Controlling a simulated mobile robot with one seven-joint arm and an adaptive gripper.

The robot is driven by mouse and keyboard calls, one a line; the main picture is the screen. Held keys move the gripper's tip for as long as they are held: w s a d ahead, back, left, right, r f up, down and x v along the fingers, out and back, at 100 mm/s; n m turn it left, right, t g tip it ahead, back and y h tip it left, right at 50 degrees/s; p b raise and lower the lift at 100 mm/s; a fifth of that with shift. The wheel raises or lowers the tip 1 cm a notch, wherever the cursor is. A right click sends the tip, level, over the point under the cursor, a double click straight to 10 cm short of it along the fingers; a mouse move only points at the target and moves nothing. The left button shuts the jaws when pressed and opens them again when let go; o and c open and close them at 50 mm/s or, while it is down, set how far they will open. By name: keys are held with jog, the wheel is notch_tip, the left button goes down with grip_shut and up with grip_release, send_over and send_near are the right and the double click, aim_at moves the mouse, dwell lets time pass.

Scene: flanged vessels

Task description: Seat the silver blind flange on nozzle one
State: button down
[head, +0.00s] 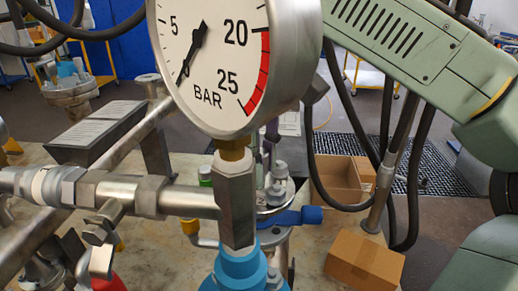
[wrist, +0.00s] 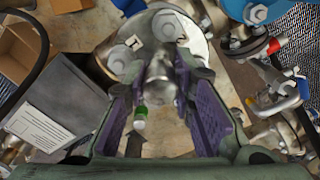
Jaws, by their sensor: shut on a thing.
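My gripper (wrist: 163,72) has its two purple-padded fingers closed around the silver knob (wrist: 162,90) of the silver blind flange (wrist: 195,35), seen in the wrist view. Bolt heads (wrist: 166,25) show on or around the disc, and a small white tag with a dark mark (wrist: 133,42) is beside the fingertips. In the head view the pressure gauge hides most of my gripper; a silver round flange with bolts (head: 278,190) shows just right of the gauge stem. The nozzle under the disc is hidden, so I cannot tell whether the flange touches it.
A large pressure gauge (head: 212,60) and its silver piping (head: 130,190) fill the head view's foreground. Cardboard boxes (head: 365,262) stand at right on the bench. A grey sloped panel with a paper label (wrist: 45,122) is left in the wrist view; blue-and-silver valve fittings (wrist: 275,95) are right.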

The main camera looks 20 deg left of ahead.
jog(key=shift+f+b, duration=0.3)
jog(key=shift+f, duration=1.55)
jog(key=shift+s+d+p, duration=0.1)
jog(key=shift+d+p, duration=0.05)
jog(key=shift+p, duration=0.15)
jog(key=shift+f, duration=0.3)
jog(key=c, duration=1.3)
grip_release()
jog(key=o, duration=0.5)
